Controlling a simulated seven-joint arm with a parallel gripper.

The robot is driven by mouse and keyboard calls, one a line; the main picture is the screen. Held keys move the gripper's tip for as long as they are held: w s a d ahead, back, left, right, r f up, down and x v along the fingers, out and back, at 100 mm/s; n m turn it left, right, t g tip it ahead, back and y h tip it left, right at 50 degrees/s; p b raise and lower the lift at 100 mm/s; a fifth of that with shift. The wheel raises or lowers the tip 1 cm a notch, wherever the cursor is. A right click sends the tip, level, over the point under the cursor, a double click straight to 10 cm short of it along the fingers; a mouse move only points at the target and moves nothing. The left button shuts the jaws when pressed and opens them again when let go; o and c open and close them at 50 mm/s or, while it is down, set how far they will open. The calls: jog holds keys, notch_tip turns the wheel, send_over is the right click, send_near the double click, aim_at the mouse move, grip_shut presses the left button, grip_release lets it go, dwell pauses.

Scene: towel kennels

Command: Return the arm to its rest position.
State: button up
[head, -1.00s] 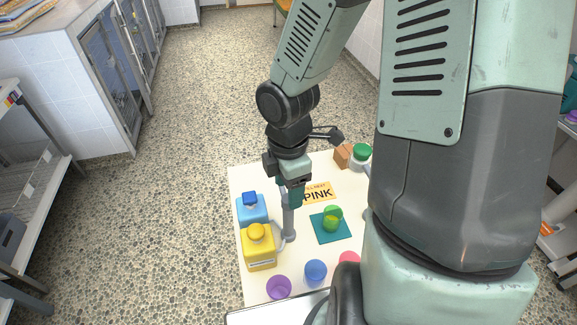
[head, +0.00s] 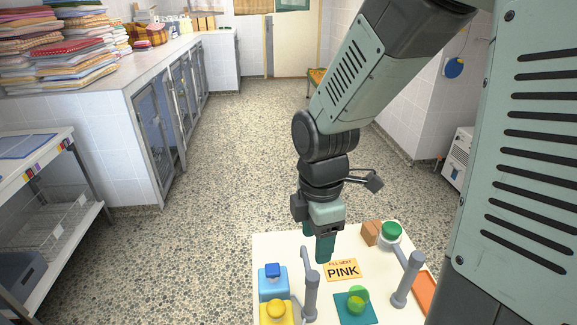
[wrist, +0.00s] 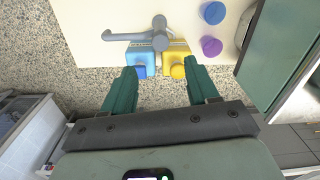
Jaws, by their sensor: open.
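My gripper (head: 318,246) hangs over the far part of the white table (head: 345,244), beyond the grey post in the head view. In the wrist view its two green fingers (wrist: 160,88) are spread wide with nothing held between them. A blue container (head: 273,288) and a yellow container (head: 276,313) stand at the table's left edge. A grey tap-like post (head: 310,292) stands beside them. A sign reading "FILL NEXT PINK" (head: 342,270) lies near the gripper. A green ball-like object (head: 358,297) sits on a teal square mat (head: 346,313).
A brown block (head: 371,233) and a green-capped jar (head: 391,231) stand at the table's back right. A second grey post (head: 405,280) and an orange tray (head: 425,290) are at the right. A metal shelf (head: 40,190) stands left. The floor (head: 250,140) beyond the table is clear.

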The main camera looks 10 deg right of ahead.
notch_tip(320, 180, up, 28)
jog(key=d+f+m+t+y, duration=0.2)
jog(key=m+t, duration=0.8)
jog(key=m, duration=1.5)
jog(key=s+a+f+n+g+h, duration=0.1)
jog(key=s+f+n+g, duration=0.3)
jog(key=s, duration=0.7)
notch_tip(320, 180, down, 2)
jog(key=shift+s+f+n+h, duration=0.25)
jog(key=shift+n+h, duration=0.15)
jog(key=shift+n, duration=0.3)
